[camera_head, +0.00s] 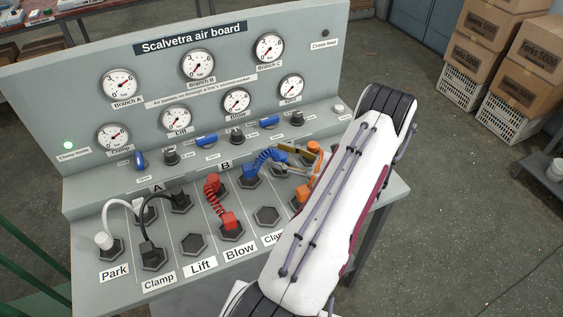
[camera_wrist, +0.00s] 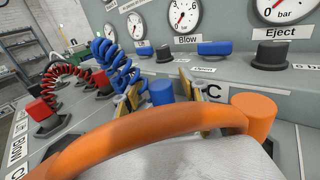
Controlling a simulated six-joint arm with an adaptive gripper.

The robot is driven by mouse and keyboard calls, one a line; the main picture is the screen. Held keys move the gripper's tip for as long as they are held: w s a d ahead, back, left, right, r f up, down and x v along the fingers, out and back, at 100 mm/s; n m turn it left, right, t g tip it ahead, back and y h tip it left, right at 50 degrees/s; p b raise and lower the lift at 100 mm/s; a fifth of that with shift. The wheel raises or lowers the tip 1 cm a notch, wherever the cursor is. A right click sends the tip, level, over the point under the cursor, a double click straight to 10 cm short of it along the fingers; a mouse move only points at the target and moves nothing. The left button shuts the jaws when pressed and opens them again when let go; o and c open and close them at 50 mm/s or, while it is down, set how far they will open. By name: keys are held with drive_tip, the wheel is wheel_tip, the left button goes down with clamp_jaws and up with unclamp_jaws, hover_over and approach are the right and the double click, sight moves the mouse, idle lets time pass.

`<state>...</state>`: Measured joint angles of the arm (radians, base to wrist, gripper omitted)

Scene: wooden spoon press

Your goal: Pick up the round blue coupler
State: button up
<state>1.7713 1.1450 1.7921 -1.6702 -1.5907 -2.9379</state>
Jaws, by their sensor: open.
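The round blue coupler (camera_wrist: 162,91) is a short blue cylinder in the wrist view, standing near the panel label C. In the head view the blue coupler (camera_head: 279,158) shows small, partly covered by my gripper. A coiled blue hose (camera_wrist: 118,62) runs up and left from it; in the head view the hose (camera_head: 262,158) leads to another blue end (camera_head: 248,171). My gripper (camera_wrist: 157,92) is open, with one gold finger on each side of the coupler. I cannot tell whether either finger touches it. In the head view my gripper (camera_head: 288,158) reaches in from the right.
An orange hose (camera_wrist: 130,128) arches close across the wrist view, to an orange coupler (camera_wrist: 253,116) right of my gripper. A red coiled hose (camera_head: 212,190) and black and white hoses stand left. The gauge board (camera_head: 90,80) rises behind. An empty hexagonal socket (camera_head: 267,215) lies in front.

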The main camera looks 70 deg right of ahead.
sight(282, 155)
clamp_jaws()
drive_tip(key=shift+r, duration=0.1)
idle(0.4)
drive_tip(key=shift+r, duration=4.9)
